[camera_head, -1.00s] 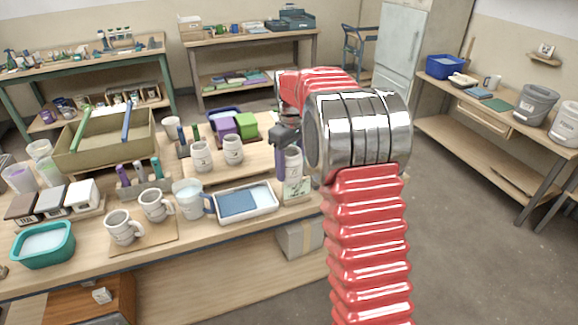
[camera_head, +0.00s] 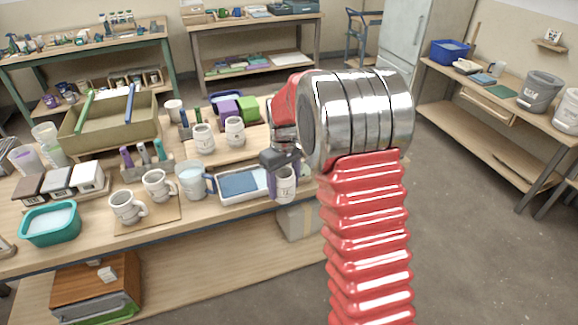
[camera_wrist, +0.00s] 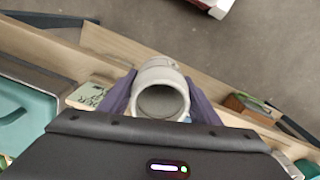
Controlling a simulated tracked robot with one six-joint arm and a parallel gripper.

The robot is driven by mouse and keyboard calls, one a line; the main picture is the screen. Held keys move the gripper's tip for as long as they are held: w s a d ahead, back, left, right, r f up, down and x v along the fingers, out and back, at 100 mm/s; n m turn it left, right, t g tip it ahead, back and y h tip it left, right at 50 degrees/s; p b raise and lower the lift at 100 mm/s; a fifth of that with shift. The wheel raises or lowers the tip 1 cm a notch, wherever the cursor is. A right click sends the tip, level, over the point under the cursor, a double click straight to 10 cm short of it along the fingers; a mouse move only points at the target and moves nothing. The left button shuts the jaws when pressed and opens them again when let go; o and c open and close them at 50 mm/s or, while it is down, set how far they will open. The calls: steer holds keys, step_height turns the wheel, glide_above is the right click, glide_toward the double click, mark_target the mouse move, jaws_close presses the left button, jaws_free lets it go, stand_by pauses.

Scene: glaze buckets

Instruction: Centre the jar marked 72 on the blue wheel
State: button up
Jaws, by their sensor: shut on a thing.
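My gripper (camera_head: 283,168) is shut on a pale grey jar (camera_head: 287,184) near the right end of the workbench. The jar has a dark mark on its side that is too small to read surely. In the wrist view the jar (camera_wrist: 162,88) sits between the two purple fingers, with its round open mouth facing the camera. Two similar marked jars, one on the left (camera_head: 203,140) and one on the right (camera_head: 235,132), stand on the bench further back. I cannot make out a blue wheel in either view.
A tray with a blue pad (camera_head: 242,184) lies just left of the held jar. A clear measuring jug (camera_head: 191,180), two handled mugs (camera_head: 127,207) and a teal basin (camera_head: 50,223) stand further left. Purple and green blocks (camera_head: 247,107) are behind. Open floor lies to the right.

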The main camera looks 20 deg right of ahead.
steer(key=s+a+f+m, duration=0.1)
steer(key=s+a+f, duration=0.2)
steer(key=f, duration=0.4)
steer(key=s+a+f+m, duration=0.2)
steer(key=s+a+f, duration=0.1)
steer(key=f, duration=0.4)
steer(key=shift+s+a, duration=0.35)
steer(key=shift+a, duration=0.45)
steer(key=shift+a, duration=0.15)
